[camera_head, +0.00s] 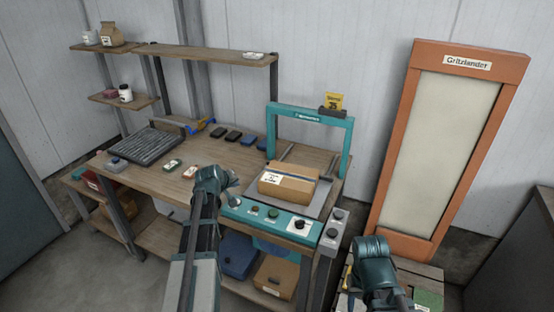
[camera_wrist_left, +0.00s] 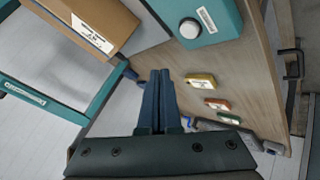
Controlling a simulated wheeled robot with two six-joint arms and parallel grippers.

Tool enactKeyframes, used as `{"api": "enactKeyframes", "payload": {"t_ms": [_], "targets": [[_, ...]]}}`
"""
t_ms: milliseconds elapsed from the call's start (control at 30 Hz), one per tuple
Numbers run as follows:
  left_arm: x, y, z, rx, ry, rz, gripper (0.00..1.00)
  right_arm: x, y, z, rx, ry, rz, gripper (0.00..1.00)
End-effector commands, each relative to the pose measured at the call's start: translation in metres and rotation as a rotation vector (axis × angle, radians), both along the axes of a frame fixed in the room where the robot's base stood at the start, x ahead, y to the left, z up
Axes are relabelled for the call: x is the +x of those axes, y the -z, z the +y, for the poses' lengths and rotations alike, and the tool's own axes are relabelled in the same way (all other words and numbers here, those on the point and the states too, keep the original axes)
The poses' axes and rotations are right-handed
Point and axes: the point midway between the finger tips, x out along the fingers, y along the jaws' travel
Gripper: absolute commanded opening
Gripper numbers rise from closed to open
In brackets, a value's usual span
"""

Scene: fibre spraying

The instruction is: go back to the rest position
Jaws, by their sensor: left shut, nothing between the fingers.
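My left gripper (camera_head: 232,198) is over the front edge of the wooden workbench (camera_head: 150,186), just left of the teal control panel (camera_head: 262,214). In the left wrist view its two dark fingers (camera_wrist_left: 159,98) are together with nothing between them. My right arm's teal wrist (camera_head: 372,252) is at the lower right, in front of the orange-framed panel; its fingers cannot be made out. A cardboard box (camera_head: 290,186) with a white label lies on the machine under the teal frame (camera_head: 308,113); it also shows at the upper left of the left wrist view (camera_wrist_left: 85,22).
A dark ribbed tray (camera_head: 145,146) and several small items lie on the bench's left part. A blue bin (camera_head: 238,256) and a carton (camera_head: 276,278) are on the lower shelf. The tall orange-framed panel (camera_head: 405,150) leans against the wall. Floor (camera_head: 75,265) is clear at left.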

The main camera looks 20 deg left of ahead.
Motion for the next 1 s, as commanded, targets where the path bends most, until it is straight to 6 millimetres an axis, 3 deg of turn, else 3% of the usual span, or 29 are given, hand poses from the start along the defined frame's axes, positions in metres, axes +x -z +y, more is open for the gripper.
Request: {"api": "enactKeyframes", "payload": {"t_ms": [167,267,367,500,600,700,833,1000], "targets": [[-0.001,0.003,-0.014,0.006,0.028,0.018,0.00,0.000,0.000,0.000,0.000,0.000,0.000,0.50],[-0.008,0.011,-0.056,0.025,0.116,0.076,0.00,0.000,0.000,0.000,0.000,0.000,0.000,0.50],[-0.025,0.025,-0.120,0.063,0.259,0.173,0.00,0.000,0.000,0.000,0.000,0.000,0.000,0.50],[-0.069,0.044,-0.212,0.143,0.497,0.339,0.00,0.000,0.000,0.000,0.000,0.000,0.000,0.50],[-0.111,0.055,-0.268,0.213,0.668,0.460,0.00,0.000,0.000,0.000,0.000,0.000,0.000,0.50],[-0.156,0.062,-0.310,0.287,0.822,0.574,0.00,0.000,0.000,0.000,0.000,0.000,0.000,0.50],[-0.207,0.066,-0.344,0.376,0.980,0.697,0.00,0.000,0.000,0.000,0.000,0.000,0.000,0.50],[-0.249,0.066,-0.363,0.455,1.101,0.798,0.00,0.000,0.000,0.000,0.000,0.000,0.000,0.50]]}}
